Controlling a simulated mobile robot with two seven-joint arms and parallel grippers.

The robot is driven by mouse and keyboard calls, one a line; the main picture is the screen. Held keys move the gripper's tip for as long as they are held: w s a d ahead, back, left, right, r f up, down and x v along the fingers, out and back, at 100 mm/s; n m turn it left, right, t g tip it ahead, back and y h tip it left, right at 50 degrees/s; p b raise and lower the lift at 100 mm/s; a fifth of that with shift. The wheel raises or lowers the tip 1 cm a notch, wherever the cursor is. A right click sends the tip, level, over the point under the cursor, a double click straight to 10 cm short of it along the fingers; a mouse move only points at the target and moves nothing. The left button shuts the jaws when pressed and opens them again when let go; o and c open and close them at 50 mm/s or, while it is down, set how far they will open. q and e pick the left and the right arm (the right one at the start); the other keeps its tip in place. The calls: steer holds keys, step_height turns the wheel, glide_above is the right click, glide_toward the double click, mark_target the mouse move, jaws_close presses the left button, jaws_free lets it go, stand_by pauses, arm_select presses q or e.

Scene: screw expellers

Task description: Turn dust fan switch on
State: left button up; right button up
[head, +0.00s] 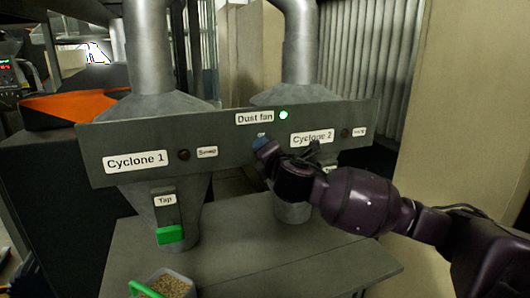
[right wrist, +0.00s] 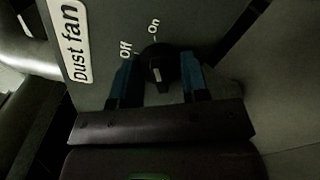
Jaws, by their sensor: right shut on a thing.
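The dust fan switch is a black rotary knob (right wrist: 158,66) on the grey panel (head: 225,150), with "Off" and "On" printed beside it in the right wrist view. A pale mark shows on its face, but I cannot tell surely which word it points to. The "Dust fan" label (head: 254,118) has a small lit green lamp (head: 283,115) to its right. My right gripper (head: 262,148) is at the panel below this label, its blue fingers (right wrist: 160,82) on either side of the knob and shut on it. The gripper hides the knob in the head view. My left gripper is not in view.
Dark lamps sit by the "Cyclone 1" (head: 136,161) and "Cyclone 2" (head: 312,138) labels. A green tap handle (head: 170,234) hangs below the panel. A container of grains (head: 168,285) stands on the grey table (head: 290,265) at front left. The table's right part is clear.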

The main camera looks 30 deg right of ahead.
stand_by(0.3)
steer(key=o, duration=0.9)
steer(key=b+v, duration=0.1)
steer(key=v, duration=0.9)
steer(key=shift+s, duration=0.4)
steer(key=shift+a, duration=0.1)
